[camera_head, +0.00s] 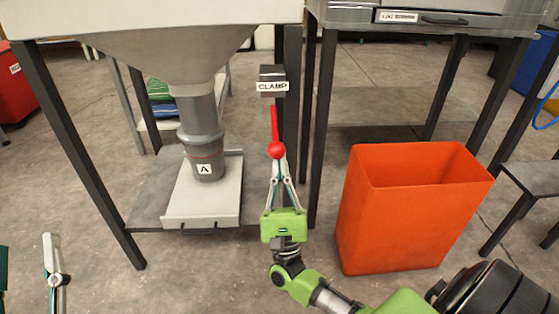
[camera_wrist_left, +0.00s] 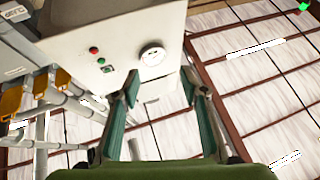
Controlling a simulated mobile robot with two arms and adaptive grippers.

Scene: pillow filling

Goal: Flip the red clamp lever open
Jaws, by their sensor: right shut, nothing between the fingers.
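The red clamp lever (camera_head: 275,125) is a thin red rod below a dark box labelled CLAMP (camera_head: 272,72). It hangs almost straight down and ends in a red ball (camera_head: 276,149). My green right gripper (camera_head: 277,158) points up at the lever from below, with its fingertips together right at the ball. The ball partly covers the tips, so I cannot tell if they touch. Nothing is between the fingers. My left gripper shows partly at the lower left in the head view; in the left wrist view (camera_wrist_left: 160,85) its fingers are wide apart and empty.
A grey funnel spout (camera_head: 201,125) marked A stands over a pale plate (camera_head: 180,210) left of the lever. An orange bin (camera_head: 400,215) stands on the right. Dark table legs (camera_head: 322,120) rise close beside the lever. The left wrist view shows a panel with a gauge (camera_wrist_left: 152,56).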

